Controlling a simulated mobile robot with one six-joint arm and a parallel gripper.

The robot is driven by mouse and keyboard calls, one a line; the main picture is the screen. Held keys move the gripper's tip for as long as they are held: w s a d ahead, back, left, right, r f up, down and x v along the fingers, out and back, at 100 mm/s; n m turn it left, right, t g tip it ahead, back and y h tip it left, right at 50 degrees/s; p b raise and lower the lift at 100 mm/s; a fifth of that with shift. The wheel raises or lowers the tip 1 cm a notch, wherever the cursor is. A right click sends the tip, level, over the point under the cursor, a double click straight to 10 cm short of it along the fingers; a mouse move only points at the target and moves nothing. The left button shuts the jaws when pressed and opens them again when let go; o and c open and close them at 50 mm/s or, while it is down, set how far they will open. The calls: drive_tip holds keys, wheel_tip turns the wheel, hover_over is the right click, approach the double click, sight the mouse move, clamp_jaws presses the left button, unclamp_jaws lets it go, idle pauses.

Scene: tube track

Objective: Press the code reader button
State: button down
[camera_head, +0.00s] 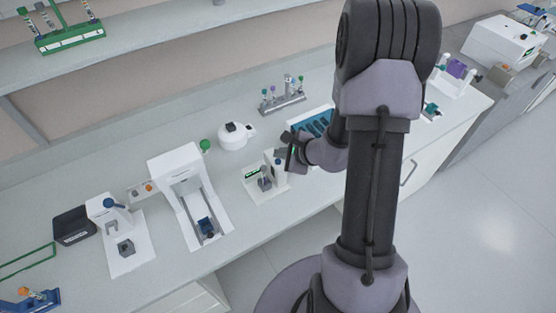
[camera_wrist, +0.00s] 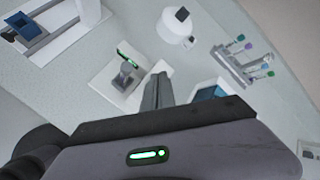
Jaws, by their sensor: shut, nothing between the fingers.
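What looks like the code reader (camera_head: 255,190) is a small white unit on the bench with a green-lit display and a grey holder block. It also shows in the wrist view (camera_wrist: 104,84), left of the fingers. I cannot make out its button. My gripper (camera_head: 286,150) is at the unit's right rear side in the head view, partly covering it. In the wrist view my gripper (camera_wrist: 160,68) has its fingers together, pointing beside the display, with nothing between them. I cannot tell whether the fingertips touch the unit.
A round white device (camera_head: 236,137) stands behind the unit. A tube rack (camera_head: 284,104) is farther back, and a blue rack (camera_head: 312,122) is right of the gripper. A larger white machine (camera_head: 178,165) stands to the left. The bench front edge is close.

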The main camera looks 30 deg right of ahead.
sight(280, 163)
drive_tip(key=shift+f+b, duration=0.45)
drive_tip(key=shift+b, duration=0.35)
drive_tip(key=shift+f+b, duration=0.4)
drive_tip(key=shift+b, duration=0.15)
idle(0.5)
drive_tip(key=shift+r, duration=0.1)
drive_tip(key=shift+r+p, duration=0.45)
drive_tip(key=shift+r, duration=0.35)
wheel_tip(280, 163, up, 5)
drive_tip(key=p, duration=0.3)
idle(0.7)
